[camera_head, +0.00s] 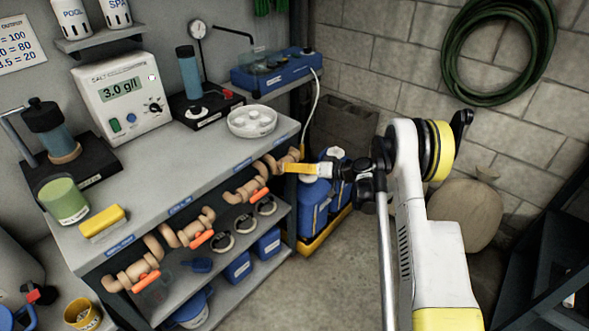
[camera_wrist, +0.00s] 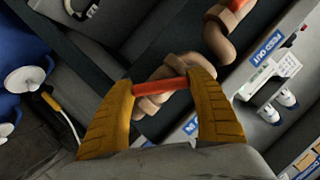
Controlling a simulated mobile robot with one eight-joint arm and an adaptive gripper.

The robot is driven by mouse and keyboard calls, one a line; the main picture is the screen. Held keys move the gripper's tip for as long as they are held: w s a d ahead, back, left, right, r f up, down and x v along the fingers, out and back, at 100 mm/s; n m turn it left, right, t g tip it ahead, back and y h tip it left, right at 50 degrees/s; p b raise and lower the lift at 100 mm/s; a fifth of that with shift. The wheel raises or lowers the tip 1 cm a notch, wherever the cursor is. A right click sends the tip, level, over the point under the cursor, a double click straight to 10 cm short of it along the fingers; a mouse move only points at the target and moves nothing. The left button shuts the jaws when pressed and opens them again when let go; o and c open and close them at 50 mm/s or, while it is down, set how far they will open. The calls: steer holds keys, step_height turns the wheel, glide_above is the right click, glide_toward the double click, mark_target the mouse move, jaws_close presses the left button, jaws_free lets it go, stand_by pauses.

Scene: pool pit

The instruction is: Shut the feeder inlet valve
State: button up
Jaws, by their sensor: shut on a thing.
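Several tan pipe valves with orange lever handles run along the front edge of the grey bench (camera_head: 165,150). Three orange handles show in the head view: front left (camera_head: 145,281), middle (camera_head: 202,238) and further right (camera_head: 260,195). My gripper (camera_head: 288,168) is at the far right valve (camera_head: 270,161), whose handle is hidden there. In the wrist view, the yellow fingers are shut on an orange handle (camera_wrist: 160,87) lying crosswise between them, over a tan valve body (camera_wrist: 178,65). Its label is mostly covered; a neighbouring label (camera_wrist: 266,48) reads "FEED OUT". I cannot tell which valve is the feeder inlet.
A salt chlorinator box (camera_head: 123,95), a white dish (camera_head: 252,121) and a yellow block (camera_head: 102,221) stand on the bench. Blue jugs (camera_head: 313,205) in a yellow tray stand close below my gripper. The floor (camera_head: 320,275) in front is clear.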

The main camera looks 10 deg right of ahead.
steer(key=m+y, duration=0.2)
steer(key=m, duration=0.2)
steer(key=shift+y, duration=0.3)
steer(key=m+y, duration=0.1)
steer(key=m, duration=0.3)
steer(key=shift+y, duration=0.3)
steer(key=shift+m, duration=0.3)
steer(key=o, duration=1.2)
steer(key=shift+d, duration=0.1)
steer(key=v, duration=1.2)
steer(key=shift+s+f, duration=0.1)
steer(key=shift+f, duration=0.05)
